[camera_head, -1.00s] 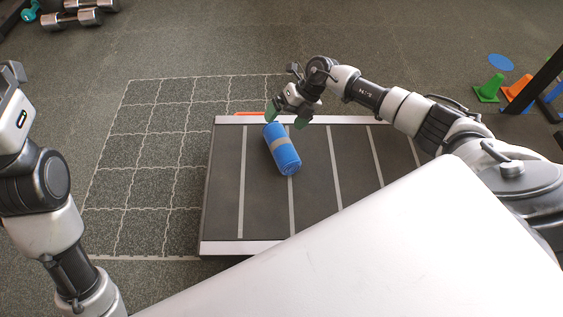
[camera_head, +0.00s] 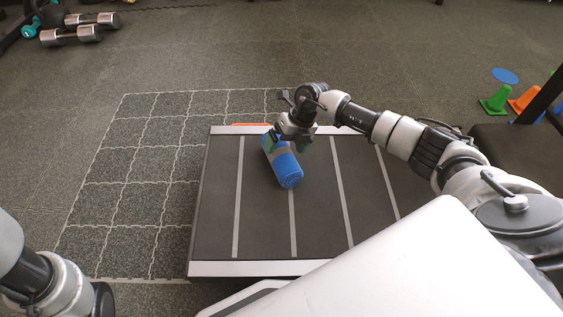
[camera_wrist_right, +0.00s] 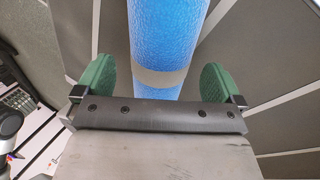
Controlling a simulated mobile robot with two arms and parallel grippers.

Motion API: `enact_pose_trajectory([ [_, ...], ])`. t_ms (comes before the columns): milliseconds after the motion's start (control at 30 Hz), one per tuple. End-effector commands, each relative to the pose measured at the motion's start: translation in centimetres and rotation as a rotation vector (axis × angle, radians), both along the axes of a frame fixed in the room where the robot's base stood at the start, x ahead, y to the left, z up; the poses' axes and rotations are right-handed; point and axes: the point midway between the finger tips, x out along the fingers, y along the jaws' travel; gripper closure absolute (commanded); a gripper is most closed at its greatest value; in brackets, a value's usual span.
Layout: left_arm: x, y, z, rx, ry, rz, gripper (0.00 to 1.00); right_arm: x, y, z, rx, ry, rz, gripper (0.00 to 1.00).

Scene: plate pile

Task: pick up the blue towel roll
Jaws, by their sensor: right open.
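The blue towel roll (camera_head: 288,170) lies on its side on the grey striped platform, with a beige band around its middle. My right gripper (camera_head: 288,143) is over the roll's far half, its green fingers open. In the right wrist view the roll (camera_wrist_right: 163,35) runs between the two green fingers of the right gripper (camera_wrist_right: 158,82), with a gap on each side. The band shows just ahead of the palm. My left arm shows at the lower left of the head view; its gripper is out of view.
The platform (camera_head: 215,215) has light stripes and a pale front edge; its surface around the roll is clear. Dumbbells (camera_head: 72,36) lie at the far left. Green (camera_head: 497,100) and orange cones (camera_head: 525,98) stand at the right beside a dark post.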

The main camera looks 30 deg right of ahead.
Motion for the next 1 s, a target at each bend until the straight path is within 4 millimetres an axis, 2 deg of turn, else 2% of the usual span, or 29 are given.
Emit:
enact_pose_trajectory([
  [33,-0.1,0.0,-1.4,0.0,-0.003,0.0,0.57,0.1,0.3,-1.4,0.001,-0.001,0.002,0.02],
  [200,-0.2,0.0,-2.6,0.001,-0.004,0.001,0.57,0.2,1.0,-2.9,0.002,-0.001,0.001,0.02],
  [533,-0.2,0.0,-2.6,0.001,-0.004,0.001,0.57,0.2,1.2,-3.0,0.001,0.0,-0.001,0.02],
  [900,-0.2,0.0,-2.6,0.002,-0.005,0.0,0.57,0.2,1.2,-3.0,0.001,0.0,-0.001,0.59],
  [1000,-0.2,0.0,-2.6,0.002,-0.005,0.0,0.57,0.2,1.2,-2.9,0.001,-0.001,0.0,0.6],
])
